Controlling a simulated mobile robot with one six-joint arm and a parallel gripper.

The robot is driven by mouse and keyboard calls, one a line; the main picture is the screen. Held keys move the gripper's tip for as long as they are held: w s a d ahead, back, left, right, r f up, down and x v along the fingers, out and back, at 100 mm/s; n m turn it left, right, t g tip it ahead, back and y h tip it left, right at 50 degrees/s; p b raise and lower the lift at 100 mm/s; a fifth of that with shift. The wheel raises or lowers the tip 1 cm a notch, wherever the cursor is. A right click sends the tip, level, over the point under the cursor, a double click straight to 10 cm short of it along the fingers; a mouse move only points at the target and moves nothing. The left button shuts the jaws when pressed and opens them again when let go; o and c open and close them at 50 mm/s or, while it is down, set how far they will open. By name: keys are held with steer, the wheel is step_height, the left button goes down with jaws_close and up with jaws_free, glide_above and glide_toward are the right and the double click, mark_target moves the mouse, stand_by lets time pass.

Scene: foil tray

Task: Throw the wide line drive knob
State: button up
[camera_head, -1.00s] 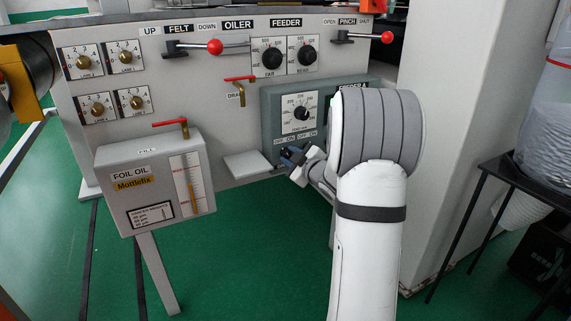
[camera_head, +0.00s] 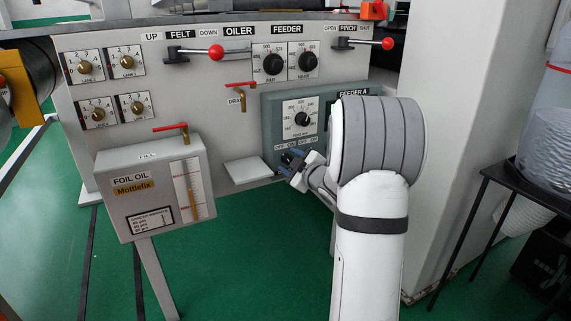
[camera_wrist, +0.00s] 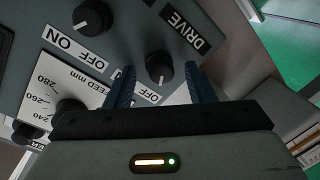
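Two black knobs sit on the grey-green feeder panel (camera_head: 350,100). In the wrist view, one knob (camera_wrist: 159,66) is beside a black DRIVE label (camera_wrist: 185,33), with an OFF label close by. The other knob (camera_wrist: 93,16) is further up and left, by ON and OFF labels. My gripper (camera_wrist: 160,80) is open, its two blue fingers on either side of the knob near DRIVE, with gaps visible on both sides. In the head view my gripper (camera_head: 290,161) is at the panel's lower left, hiding the knobs there.
A black dial (camera_head: 302,119) is on the panel above my gripper; it also shows in the wrist view (camera_wrist: 70,110). A small pale shelf (camera_head: 248,171) juts out just left. The foil oil box (camera_head: 155,185) stands further left. A red-handled drain valve (camera_head: 241,92) is above.

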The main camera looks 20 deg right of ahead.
steer(key=s+p, duration=0.2)
steer(key=s, duration=0.5)
steer(key=shift+s+d+r+p, duration=0.3)
steer(key=shift+s+d+r, duration=0.05)
steer(key=shift+d+r, duration=0.1)
steer(key=shift+r, duration=0.1)
